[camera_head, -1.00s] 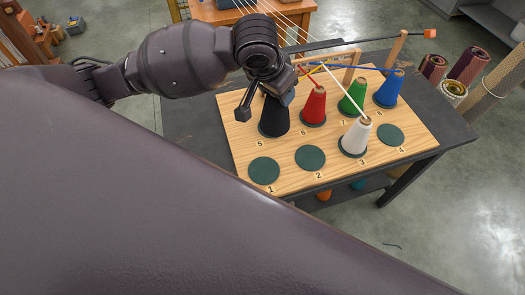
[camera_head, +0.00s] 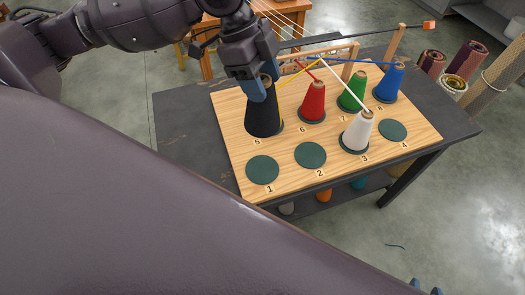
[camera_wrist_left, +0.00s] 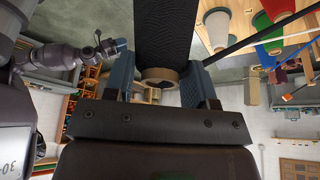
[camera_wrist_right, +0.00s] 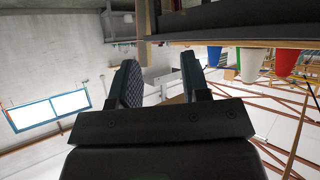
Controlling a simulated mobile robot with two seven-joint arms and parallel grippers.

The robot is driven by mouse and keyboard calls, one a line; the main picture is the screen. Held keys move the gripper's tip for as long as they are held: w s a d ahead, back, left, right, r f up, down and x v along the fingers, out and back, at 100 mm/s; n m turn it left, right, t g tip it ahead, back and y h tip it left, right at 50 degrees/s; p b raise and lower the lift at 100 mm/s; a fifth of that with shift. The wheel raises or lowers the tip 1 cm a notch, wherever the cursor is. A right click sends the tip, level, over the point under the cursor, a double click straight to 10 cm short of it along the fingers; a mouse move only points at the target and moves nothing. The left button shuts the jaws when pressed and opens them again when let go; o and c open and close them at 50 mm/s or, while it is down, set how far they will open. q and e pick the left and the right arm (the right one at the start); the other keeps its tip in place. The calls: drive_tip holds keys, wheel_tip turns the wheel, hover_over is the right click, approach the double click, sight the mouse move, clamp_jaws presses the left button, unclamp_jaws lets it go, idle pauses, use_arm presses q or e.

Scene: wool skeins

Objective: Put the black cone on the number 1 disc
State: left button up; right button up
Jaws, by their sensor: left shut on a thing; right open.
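The black cone (camera_head: 262,116) is upright at the number 5 spot, at the back left of the wooden board (camera_head: 228,128). My left gripper (camera_head: 257,90) is shut on its upper part from above. The left wrist view shows the cone (camera_wrist_left: 166,35) between both fingers. I cannot tell whether its base touches the board or is slightly raised. The number 1 disc (camera_head: 262,169) is dark green, flat and bare, at the front left of the board. My right gripper (camera_wrist_right: 160,80) is open and empty; only its blue fingertips show at the bottom right of the head view.
Red (camera_head: 313,102), green (camera_head: 352,91) and blue (camera_head: 388,84) cones stand along the back row. A white cone (camera_head: 357,132) stands on disc 3. Discs 2 (camera_head: 310,155) and 4 (camera_head: 393,130) are bare. Coloured strands and a wooden rack (camera_head: 347,70) lie behind.

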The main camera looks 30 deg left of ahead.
sight(262, 124)
use_arm(q)
wheel_tip(262, 124, down, 12)
drive_tip(key=shift+f+b, duration=0.1)
drive_tip(key=shift+b, duration=0.65)
wheel_tip(262, 124, down, 7)
drive_tip(key=shift+b, duration=0.45)
drive_tip(key=o, duration=1.3)
drive_tip(key=p+v, duration=0.1)
drive_tip(key=v, duration=1.1)
use_arm(e)
drive_tip(key=shift+s+f, duration=0.3)
drive_tip(key=shift+f, duration=0.25)
drive_tip(key=shift+s+f, duration=0.3)
drive_tip(key=shift+f, duration=0.25)
drive_tip(key=shift+w+r, duration=0.15)
drive_tip(key=shift+w, duration=0.1)
